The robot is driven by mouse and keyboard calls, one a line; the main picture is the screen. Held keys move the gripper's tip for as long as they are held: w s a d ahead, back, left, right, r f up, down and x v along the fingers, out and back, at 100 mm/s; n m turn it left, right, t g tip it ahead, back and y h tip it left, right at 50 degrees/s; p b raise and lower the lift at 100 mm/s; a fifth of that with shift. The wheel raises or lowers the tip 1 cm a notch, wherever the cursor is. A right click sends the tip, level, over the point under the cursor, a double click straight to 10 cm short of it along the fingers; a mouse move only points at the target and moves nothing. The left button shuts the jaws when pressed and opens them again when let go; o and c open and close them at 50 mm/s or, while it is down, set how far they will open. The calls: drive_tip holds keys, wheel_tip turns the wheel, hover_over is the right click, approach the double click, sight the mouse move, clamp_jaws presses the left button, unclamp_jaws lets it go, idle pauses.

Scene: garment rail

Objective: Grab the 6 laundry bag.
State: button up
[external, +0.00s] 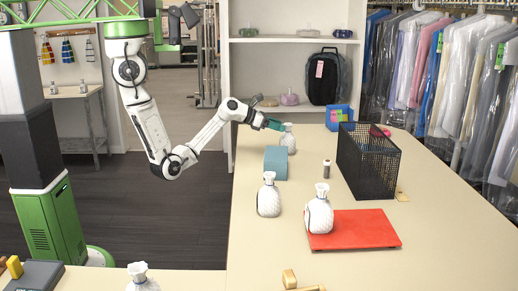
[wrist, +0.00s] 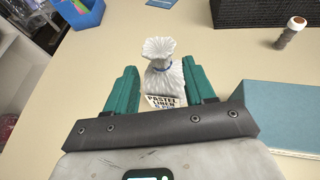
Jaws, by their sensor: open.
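A white tied laundry bag (external: 289,141) stands upright at the far end of the table. In the wrist view this bag (wrist: 163,72) has a blue tie and a label reading "PASTEL LINEN"; the line below is partly hidden and its number is not clear. My gripper (external: 274,125) is open at this bag. In the wrist view its teal fingers (wrist: 160,78) lie to either side of the bag, and contact cannot be told. Other white bags stand on the table (external: 268,198), on a red tray (external: 319,214) and at the front edge (external: 142,279). No 6 is readable on them.
A blue-grey box (external: 276,163) stands just in front of the far bag; it is at right in the wrist view (wrist: 285,118). A black mesh basket (external: 368,165), a small bottle (external: 326,169) and a blue bin (external: 338,118) stand nearby. The red tray (external: 375,228) lies nearer.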

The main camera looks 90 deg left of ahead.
sight(292, 136)
drive_tip(key=shift+p+x, duration=0.3)
drive_tip(key=shift+x, duration=3.35)
drive_tip(key=shift+d+f, duration=0.1)
clamp_jaws()
